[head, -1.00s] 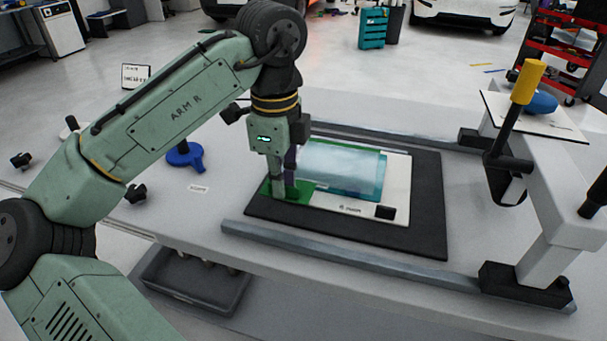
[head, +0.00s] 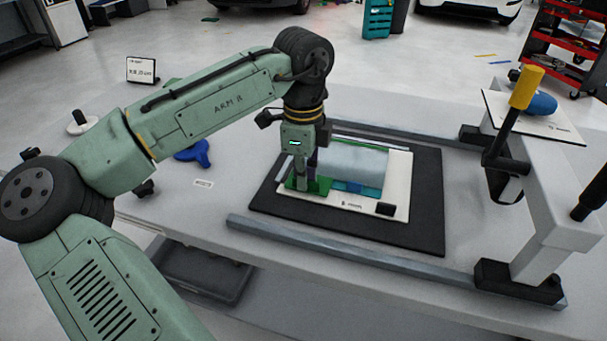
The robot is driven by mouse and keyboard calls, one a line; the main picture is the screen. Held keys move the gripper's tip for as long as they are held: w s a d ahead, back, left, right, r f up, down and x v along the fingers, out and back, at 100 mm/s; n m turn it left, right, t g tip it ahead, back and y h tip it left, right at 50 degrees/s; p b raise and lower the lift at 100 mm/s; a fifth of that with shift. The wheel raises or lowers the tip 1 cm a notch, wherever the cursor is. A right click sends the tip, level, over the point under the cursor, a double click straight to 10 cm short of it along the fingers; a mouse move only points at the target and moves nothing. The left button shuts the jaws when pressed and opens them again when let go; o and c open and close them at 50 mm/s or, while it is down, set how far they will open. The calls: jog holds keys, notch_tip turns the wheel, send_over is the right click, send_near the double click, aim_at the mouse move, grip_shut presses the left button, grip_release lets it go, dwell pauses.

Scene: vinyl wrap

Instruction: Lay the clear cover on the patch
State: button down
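The clear cover (head: 352,162) is a pale, translucent, slightly bowed sheet over the white board (head: 398,180) in the head view. A teal patch (head: 368,190) shows along its front edge and right side. I cannot tell how much of the cover touches the patch. My gripper (head: 306,186) points down at the left end of the cover, over a green piece (head: 322,186). Its fingers are at or just above the green piece. Whether they are closed on the cover's edge or the green piece is too small to tell.
The board lies on a black mat (head: 425,225) between metal rails (head: 330,250). A black block (head: 385,209) sits on the board's front right. A gantry with a yellow-topped handle (head: 526,88) stands at right.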

jog(key=c, duration=1.8)
grip_release()
jog(key=shift+f, duration=0.1)
notch_tip(320, 180, up, 12)
jog(key=b, duration=0.1)
